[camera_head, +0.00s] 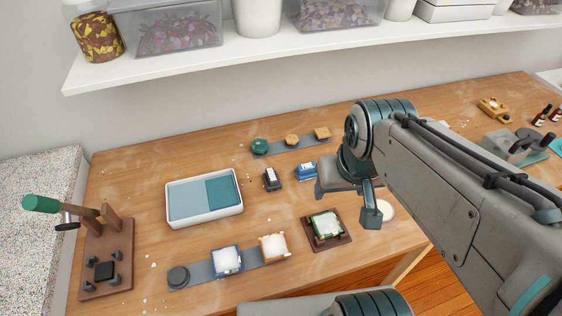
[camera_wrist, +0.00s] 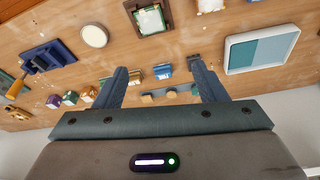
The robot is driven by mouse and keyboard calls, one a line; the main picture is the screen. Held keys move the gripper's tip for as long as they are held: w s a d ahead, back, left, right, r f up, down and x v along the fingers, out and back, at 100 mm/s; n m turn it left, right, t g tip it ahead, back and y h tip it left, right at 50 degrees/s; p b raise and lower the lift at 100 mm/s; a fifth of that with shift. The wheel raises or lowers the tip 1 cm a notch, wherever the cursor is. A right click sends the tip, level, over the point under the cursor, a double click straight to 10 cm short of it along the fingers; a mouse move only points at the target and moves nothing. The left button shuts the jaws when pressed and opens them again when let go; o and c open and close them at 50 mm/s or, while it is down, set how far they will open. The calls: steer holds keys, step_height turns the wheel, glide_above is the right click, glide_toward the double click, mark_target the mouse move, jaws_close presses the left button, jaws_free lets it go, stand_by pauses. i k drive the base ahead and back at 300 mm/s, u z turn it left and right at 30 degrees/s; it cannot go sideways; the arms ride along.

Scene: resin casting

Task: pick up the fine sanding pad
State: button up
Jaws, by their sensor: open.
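Two small blocks with white labels lie near the middle of the bench: a dark grey one (camera_head: 272,179) and a blue one (camera_head: 306,170). They look like sanding pads, but the labels are too small to read, so I cannot tell which is fine. My gripper (camera_head: 347,202) is open and empty, above the bench to the right of both blocks. Neither block is touched.
A white two-tone blue tray (camera_head: 172,218) stands left of the blocks. A grey strip with several small pieces (camera_head: 265,150) lies behind them. Filled moulds (camera_head: 273,247) and a brown-framed green piece (camera_head: 326,227) are in front. A shelf (camera_head: 300,48) overhangs the back.

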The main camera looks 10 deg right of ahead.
mark_target(306, 171)
steer(key=z, duration=1.45)
steer(key=k, duration=0.35)
steer(key=u, duration=0.7)
